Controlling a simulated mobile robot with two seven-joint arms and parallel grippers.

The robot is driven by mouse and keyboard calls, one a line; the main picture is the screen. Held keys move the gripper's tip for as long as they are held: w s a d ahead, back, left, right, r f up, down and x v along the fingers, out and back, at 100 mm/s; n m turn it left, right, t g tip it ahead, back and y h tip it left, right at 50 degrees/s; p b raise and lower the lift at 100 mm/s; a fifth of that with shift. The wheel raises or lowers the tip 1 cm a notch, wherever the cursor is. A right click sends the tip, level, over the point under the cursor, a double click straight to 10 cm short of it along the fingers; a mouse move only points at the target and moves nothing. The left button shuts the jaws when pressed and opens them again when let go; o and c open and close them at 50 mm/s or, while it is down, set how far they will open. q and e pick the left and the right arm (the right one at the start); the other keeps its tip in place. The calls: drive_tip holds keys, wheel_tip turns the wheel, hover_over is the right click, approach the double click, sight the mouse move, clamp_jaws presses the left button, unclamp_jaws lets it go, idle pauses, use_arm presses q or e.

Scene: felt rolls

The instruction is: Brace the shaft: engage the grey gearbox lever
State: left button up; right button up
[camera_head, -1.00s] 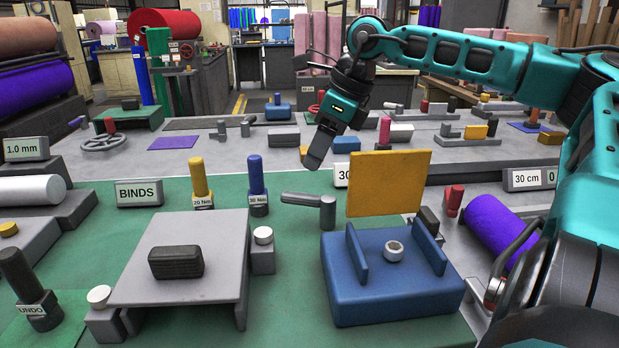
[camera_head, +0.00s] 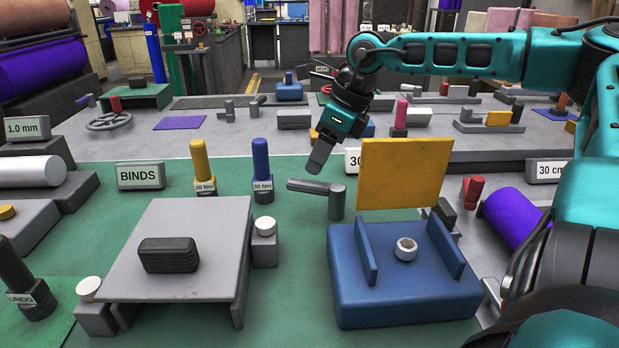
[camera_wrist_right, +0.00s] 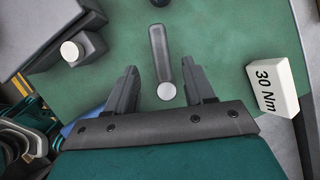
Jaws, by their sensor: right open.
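The grey gearbox lever (camera_head: 318,188) is a round upright post with a bar reaching left from its top, on the green mat left of the yellow plate (camera_head: 404,173). My right gripper (camera_head: 317,167) hangs above the lever's bar in the head view, apart from it in the picture. In the right wrist view, the lever (camera_wrist_right: 159,45) shows between the two open fingers (camera_wrist_right: 160,70), with its round post top near the gripper base. The fingers hold nothing. My left gripper is out of view.
A blue fixture (camera_head: 400,290) with two upright walls stands right of the lever. A blue peg (camera_head: 262,165) and yellow peg (camera_head: 200,165) stand to the left. A grey table-like block (camera_head: 205,225) carries a black block (camera_head: 168,254).

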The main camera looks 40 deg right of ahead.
sight(307, 181)
drive_tip(key=shift+b+x, duration=0.4)
drive_tip(key=shift+x, duration=2.65)
drive_tip(key=shift+c, duration=0.4)
clamp_jaws()
